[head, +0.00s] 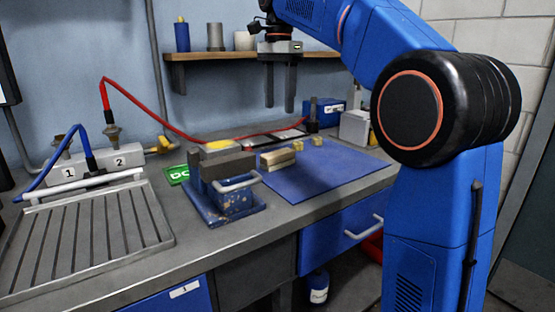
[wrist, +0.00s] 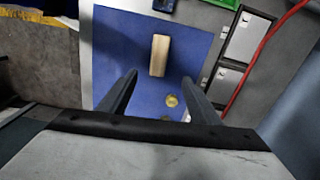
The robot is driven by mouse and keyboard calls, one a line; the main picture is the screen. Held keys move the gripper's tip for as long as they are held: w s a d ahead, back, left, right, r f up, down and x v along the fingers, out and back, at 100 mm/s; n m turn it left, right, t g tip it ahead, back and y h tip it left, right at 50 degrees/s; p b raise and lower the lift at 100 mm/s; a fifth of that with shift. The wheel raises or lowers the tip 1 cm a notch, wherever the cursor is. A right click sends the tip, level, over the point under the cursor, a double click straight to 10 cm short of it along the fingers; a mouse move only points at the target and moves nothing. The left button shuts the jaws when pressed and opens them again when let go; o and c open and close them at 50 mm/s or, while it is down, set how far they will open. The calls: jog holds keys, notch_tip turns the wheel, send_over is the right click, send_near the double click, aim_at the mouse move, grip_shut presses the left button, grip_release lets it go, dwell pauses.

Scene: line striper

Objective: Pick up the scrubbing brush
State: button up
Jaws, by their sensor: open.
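The scrubbing brush (head: 278,160) appears as a small pale wooden block lying on the blue mat (head: 325,175), right of the vise. In the wrist view the wooden block (wrist: 159,55) lies flat, its long side running up the picture. Its bristles cannot be made out. My gripper (head: 280,106) hangs pointing down, well above the mat, open and empty. In the wrist view my gripper's two fingers (wrist: 160,78) are spread apart, with the block just beyond their tips in the picture, between their lines.
A blue vise (head: 232,203) stands left of the mat. Small brass parts (head: 289,141) lie behind the block. A red hose (head: 150,112) runs along the back. A wooden shelf (head: 222,56) with containers is on the wall. The mat's front is clear.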

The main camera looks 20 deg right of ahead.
send_over(278, 152)
jog(key=f, duration=1)
jog(key=shift+w+d+f, duration=0.1)
jog(key=shift+w+d, duration=0.05)
jog(key=shift+d, duration=0.05)
jog(key=shift+s+a+f, duration=0.1)
jog(key=shift+a+f, duration=0.05)
jog(key=shift+f, duration=1.2)
jog(key=shift+s+a+f, duration=0.1)
jog(key=shift+f, duration=1.25)
jog(key=shift+c, duration=0.6)
jog(key=c, duration=1.1)
notch_tip(278, 152, up, 10)
jog(key=shift+r, duration=0.1)
